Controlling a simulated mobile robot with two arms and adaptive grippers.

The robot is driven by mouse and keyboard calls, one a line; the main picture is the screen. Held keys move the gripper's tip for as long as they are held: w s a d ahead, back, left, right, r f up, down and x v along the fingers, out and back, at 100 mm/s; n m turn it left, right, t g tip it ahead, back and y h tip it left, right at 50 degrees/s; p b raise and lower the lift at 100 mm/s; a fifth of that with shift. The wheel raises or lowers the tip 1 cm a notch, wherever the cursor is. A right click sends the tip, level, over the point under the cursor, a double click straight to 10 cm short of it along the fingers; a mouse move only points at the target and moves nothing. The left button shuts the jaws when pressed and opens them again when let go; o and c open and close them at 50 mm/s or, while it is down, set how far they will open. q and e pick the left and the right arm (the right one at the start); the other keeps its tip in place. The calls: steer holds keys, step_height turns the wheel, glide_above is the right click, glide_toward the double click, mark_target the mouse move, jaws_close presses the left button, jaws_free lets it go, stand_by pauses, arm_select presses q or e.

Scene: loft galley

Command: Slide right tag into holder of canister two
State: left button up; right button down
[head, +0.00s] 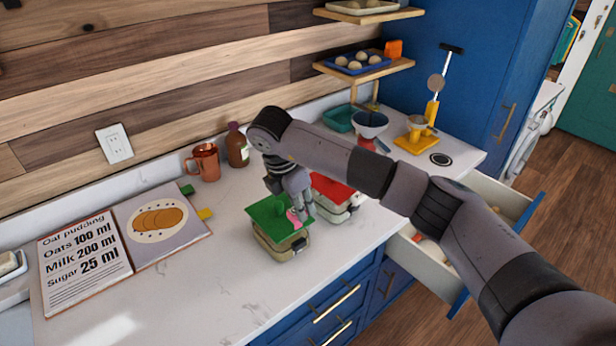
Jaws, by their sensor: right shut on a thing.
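A canister with a green lid (266,222) and a beige body stands on the counter in the middle of the head view. A second canister with a red lid (331,189) stands just behind it to the right, partly hidden by my right arm. I cannot tell which is canister two. My right gripper (299,209) points down over the right side of the green lid and is shut on a small pink tag (293,218). Whether the tag touches the canister is unclear. No tag holder can be made out. My left gripper is out of view.
An open recipe book (160,222) lies to the left. A copper mug (206,162) and brown bottle (237,146) stand behind. A bowl (370,124) and yellow scale (416,141) are at the back right. An open drawer (431,262) juts out below the counter.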

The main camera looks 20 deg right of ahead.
steer(key=shift+s+f, duration=0.15)
steer(key=shift+f, duration=0.2)
steer(key=shift+f+b, duration=0.3)
steer(key=shift+b, duration=0.05)
steer(key=shift+f+b, duration=0.3)
steer(key=shift+f, duration=0.75)
steer(key=shift+f+b, duration=0.3)
steer(key=shift+f, duration=0.1)
arm_select(q)
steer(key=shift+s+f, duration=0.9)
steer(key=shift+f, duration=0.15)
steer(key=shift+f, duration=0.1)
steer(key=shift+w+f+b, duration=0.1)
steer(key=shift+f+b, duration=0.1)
steer(key=shift+b, duration=0.2)
